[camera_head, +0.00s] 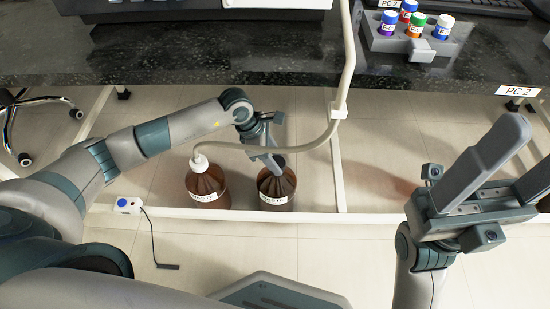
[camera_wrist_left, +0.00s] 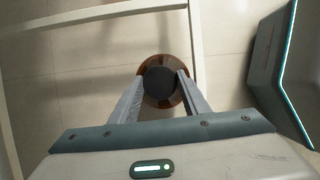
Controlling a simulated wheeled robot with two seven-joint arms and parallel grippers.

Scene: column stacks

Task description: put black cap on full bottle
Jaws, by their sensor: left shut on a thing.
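Two brown bottles with white waste labels stand on the floor under the bench in the head view. The left bottle (camera_head: 207,186) has a white cap with a hose running into it. The right bottle (camera_head: 277,192) is under my left gripper (camera_head: 274,165). In the left wrist view, my left gripper (camera_wrist_left: 158,92) is shut on the black cap (camera_wrist_left: 160,83), directly over that brown bottle (camera_wrist_left: 163,62). I cannot tell whether the cap touches the bottle's neck, which is hidden. My right gripper (camera_head: 534,148) is open and empty, at the right.
A white frame bar (camera_head: 310,214) runs along the floor before the bottles. The hose (camera_head: 300,148) bends close to my left gripper. A small white box (camera_head: 128,205) with a blue button sits left. The dark bench (camera_head: 260,55) above holds a rack (camera_head: 392,43) of capped vials.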

